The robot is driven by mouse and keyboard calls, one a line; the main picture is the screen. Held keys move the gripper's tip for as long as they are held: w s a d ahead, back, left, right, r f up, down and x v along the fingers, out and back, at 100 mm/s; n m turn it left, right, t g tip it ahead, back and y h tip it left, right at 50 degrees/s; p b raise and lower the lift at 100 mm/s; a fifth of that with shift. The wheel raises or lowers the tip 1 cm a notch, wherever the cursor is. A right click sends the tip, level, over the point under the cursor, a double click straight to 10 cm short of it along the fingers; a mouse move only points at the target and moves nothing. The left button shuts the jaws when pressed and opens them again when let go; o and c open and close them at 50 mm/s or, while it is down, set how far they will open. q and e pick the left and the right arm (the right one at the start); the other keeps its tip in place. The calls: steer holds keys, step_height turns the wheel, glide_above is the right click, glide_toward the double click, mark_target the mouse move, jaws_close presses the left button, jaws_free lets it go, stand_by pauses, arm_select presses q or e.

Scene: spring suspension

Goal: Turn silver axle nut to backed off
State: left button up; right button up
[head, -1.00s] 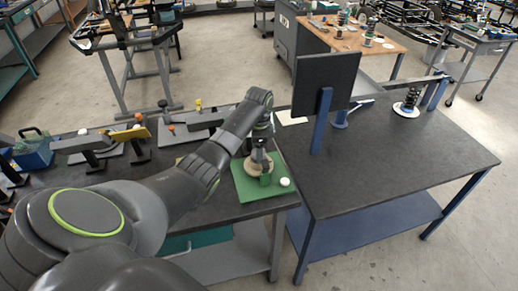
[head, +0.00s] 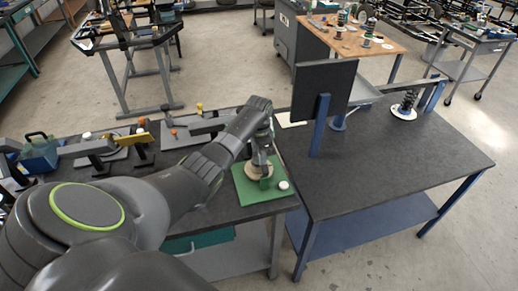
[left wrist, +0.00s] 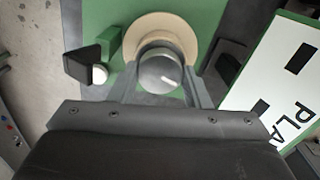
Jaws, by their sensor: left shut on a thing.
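The silver axle nut (left wrist: 158,76) is a round metal piece with a pale mark on its face, in the middle of the left wrist view. It sits over a beige disc (left wrist: 188,32), which also shows in the head view (head: 252,174) on a green base plate (head: 244,191). My left gripper (left wrist: 160,68) points down at the nut and is shut on it, one finger on each side. In the head view my left gripper (head: 263,164) hides the nut. My right gripper is not in view.
A green block (left wrist: 109,46) stands beside the disc, with a white round knob (head: 283,185) near the plate's edge. A white and green sign (left wrist: 275,85) lies to the right in the wrist view. A dark upright panel (head: 325,88) stands right of my arm.

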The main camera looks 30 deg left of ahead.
arm_select(q)
steer(key=shift+r+n+p, duration=0.1)
steer(key=shift+n+p, duration=1)
steer(key=shift+n, duration=0.7)
steer(key=o, duration=1)
step_height(320, 180, up, 17)
steer(key=shift+r, duration=0.15)
